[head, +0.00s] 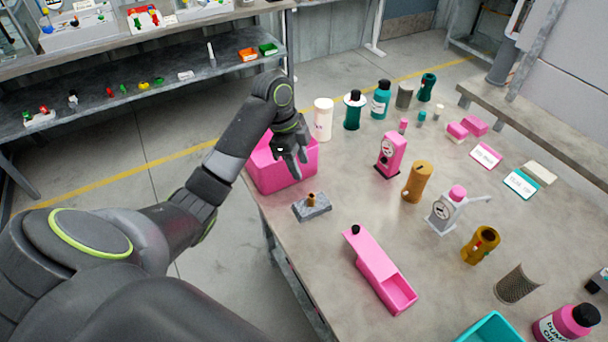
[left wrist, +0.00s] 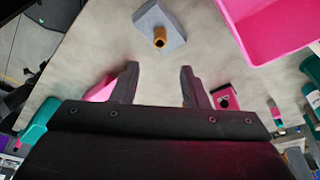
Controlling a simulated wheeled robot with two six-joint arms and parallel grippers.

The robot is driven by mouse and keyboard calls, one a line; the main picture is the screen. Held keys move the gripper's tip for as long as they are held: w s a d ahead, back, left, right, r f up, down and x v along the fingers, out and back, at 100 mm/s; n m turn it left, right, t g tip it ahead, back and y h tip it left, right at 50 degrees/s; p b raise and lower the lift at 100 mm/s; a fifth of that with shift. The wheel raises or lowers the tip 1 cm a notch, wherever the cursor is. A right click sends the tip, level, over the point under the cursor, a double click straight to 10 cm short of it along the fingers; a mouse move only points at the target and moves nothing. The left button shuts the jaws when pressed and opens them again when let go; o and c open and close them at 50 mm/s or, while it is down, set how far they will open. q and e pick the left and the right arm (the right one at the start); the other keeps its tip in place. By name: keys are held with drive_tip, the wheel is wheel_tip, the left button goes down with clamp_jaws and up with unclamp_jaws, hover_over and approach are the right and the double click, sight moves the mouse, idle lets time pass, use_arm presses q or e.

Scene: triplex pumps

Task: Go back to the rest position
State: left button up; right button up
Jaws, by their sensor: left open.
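My left gripper (head: 291,158) hangs over the left part of the table, in front of the pink box (head: 272,178) in the head view. In the left wrist view its two fingers (left wrist: 158,85) are apart with nothing between them. A grey block with a brass peg (head: 312,207) stands on the table near the left edge, apart from the gripper. It also shows ahead of the fingers in the left wrist view (left wrist: 160,22). My right gripper is in neither view.
The grey table (head: 340,195) holds a pink pump (head: 391,155), a brown cylinder (head: 417,182), a grey pump with a pink cap (head: 446,210) and a pink tray (head: 380,270). Several bottles stand at the back, including a white one (head: 323,120). A shelf (head: 150,90) stands across the floor.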

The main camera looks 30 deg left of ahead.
use_arm(q)
drive_tip(key=shift+a+r, duration=0.15)
drive_tip(key=shift+r, duration=0.5)
